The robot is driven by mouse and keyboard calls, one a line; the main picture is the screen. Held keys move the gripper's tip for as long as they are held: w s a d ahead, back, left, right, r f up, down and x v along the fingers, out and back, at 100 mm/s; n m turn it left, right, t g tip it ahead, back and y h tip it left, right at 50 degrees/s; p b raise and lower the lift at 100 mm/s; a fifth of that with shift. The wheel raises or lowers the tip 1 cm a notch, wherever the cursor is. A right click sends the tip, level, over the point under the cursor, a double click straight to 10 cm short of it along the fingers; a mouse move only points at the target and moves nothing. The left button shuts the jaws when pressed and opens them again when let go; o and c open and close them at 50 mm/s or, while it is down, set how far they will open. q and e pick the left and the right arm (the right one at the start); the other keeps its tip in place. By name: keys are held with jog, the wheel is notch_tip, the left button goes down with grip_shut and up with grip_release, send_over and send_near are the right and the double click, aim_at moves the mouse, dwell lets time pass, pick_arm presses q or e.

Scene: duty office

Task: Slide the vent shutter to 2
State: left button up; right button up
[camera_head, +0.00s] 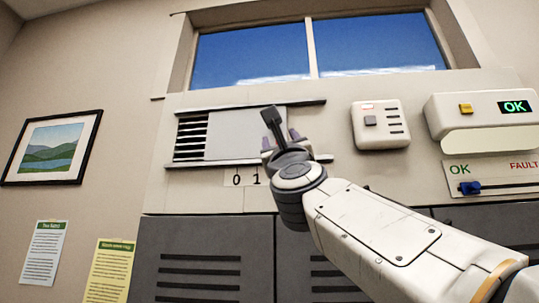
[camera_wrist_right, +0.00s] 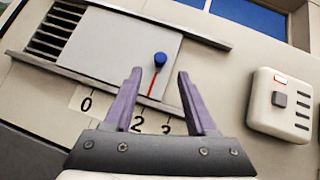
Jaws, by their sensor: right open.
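The vent shutter is a pale grey sliding plate (camera_head: 245,132) between two dark rails, with open slats (camera_head: 190,137) to its left. In the right wrist view the plate (camera_wrist_right: 115,45) carries a blue knob (camera_wrist_right: 160,59) and a red pointer line (camera_wrist_right: 152,86). The pointer points down close to the 2 (camera_wrist_right: 139,125); its exact alignment is unclear. My right gripper (camera_head: 281,141) is in front of the shutter's right end and hides the knob in the head view. In the wrist view its purple fingers (camera_wrist_right: 159,78) are open, with the knob seen between their tips. Contact is unclear.
The scale shows 0 (camera_wrist_right: 87,103) and 3 (camera_wrist_right: 166,129); the 1 is hidden by a finger there. A white panel box (camera_head: 380,124) is to the right, then an OK display box (camera_head: 480,117) above a blue slider (camera_head: 470,187). Grey lockers (camera_head: 205,255) stand below.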

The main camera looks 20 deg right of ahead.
pick_arm(q)
notch_tip(320, 180, down, 3)
jog(key=shift+b, duration=1.05)
pick_arm(e)
jog(key=v, duration=0.5)
